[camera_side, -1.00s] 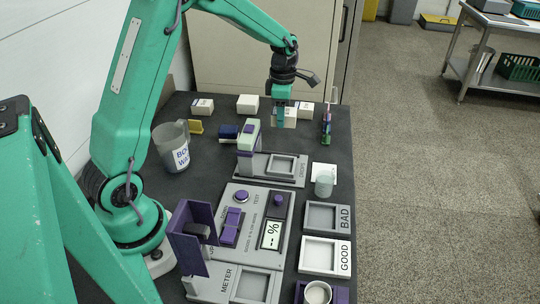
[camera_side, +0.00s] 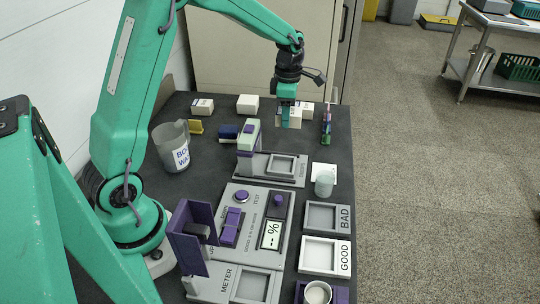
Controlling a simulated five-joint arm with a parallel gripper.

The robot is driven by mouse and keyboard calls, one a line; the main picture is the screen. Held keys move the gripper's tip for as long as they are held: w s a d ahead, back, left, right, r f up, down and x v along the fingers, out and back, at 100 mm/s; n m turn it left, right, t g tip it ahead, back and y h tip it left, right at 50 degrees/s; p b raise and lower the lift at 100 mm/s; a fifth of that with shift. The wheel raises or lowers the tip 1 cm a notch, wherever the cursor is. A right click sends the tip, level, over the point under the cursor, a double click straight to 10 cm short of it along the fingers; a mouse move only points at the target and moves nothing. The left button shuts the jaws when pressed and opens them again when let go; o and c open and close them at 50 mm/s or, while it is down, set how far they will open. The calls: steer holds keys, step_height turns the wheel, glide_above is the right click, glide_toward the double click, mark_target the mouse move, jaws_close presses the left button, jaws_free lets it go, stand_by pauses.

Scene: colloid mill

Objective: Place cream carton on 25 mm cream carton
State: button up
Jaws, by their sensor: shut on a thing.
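My gripper (camera_side: 286,119) is at the far end of the dark table, pointing down, shut on a cream carton (camera_side: 295,118) that shows beside and partly behind its fingers. Another cream carton (camera_side: 306,109) with dark print stands just behind and to the right, partly hidden. A plain-faced cream carton (camera_side: 247,104) stands to the left of my gripper. A cream carton with printed lettering (camera_side: 203,107) stands further left. The print is too small to read, so I cannot tell which one is the 25 mm carton. Whether the held carton touches the table is unclear.
A grey device marked DROPS (camera_side: 300,170) stands in front of my gripper, with a dark blue block (camera_side: 228,131) to its left. A jug (camera_side: 172,148) is at the left. A colourful upright item (camera_side: 326,127) stands right. BAD (camera_side: 345,218) and GOOD (camera_side: 345,258) trays are nearer.

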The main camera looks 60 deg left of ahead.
steer(key=shift+w, duration=0.15)
steer(key=w+r, duration=0.2)
steer(key=w, duration=0.5)
steer(key=w+a+r, duration=0.1)
steer(key=w+r, duration=0.1)
steer(key=w, duration=0.5)
steer(key=shift+w+a+r, duration=0.15)
steer(key=shift+w+a, duration=0.05)
steer(key=shift+a, duration=0.05)
steer(key=shift+a, duration=0.1)
glide_above(302, 105)
step_height(302, 105, down, 7)
steer(key=shift+f, duration=0.1)
stand_by(0.3)
steer(key=shift+f, duration=1.95)
steer(key=shift+f, duration=0.1)
